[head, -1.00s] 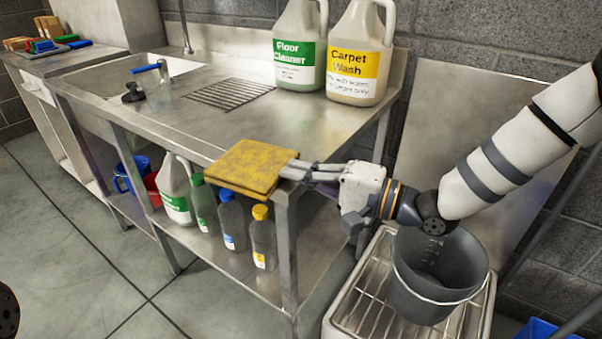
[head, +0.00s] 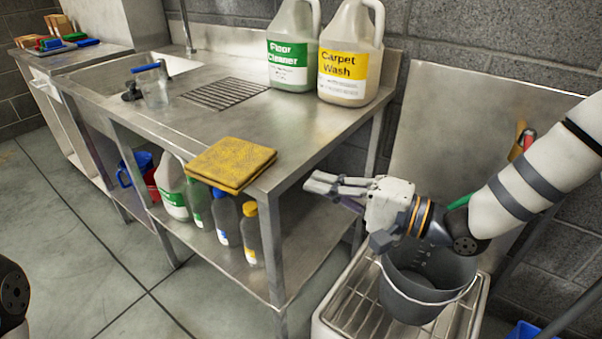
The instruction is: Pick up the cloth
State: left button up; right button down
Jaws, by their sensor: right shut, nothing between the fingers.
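The yellow cloth (head: 232,163) lies folded on the front right corner of the steel sink table (head: 310,133), partly overhanging its front edge. My right gripper (head: 322,184) is to the right of the cloth, past the table's right edge, with a clear gap between them. Its fingers point left toward the table, and they are shut and empty. My left gripper is not in view; only a dark part of my body shows at the lower left.
A floor cleaner jug (head: 291,52) and a carpet wash jug (head: 349,62) stand at the table's back. A grey bucket (head: 425,287) stands on a grated basin (head: 345,300) below my right arm. Several bottles (head: 226,216) fill the lower shelf. A spray bottle (head: 154,88) stands near the sink.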

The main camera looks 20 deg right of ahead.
aim_at(232, 164)
jog(key=j+z, duration=0.3)
jog(key=j, duration=0.6)
jog(key=j+z, duration=0.3)
jog(key=j, duration=0.6)
jog(key=k, duration=0.05)
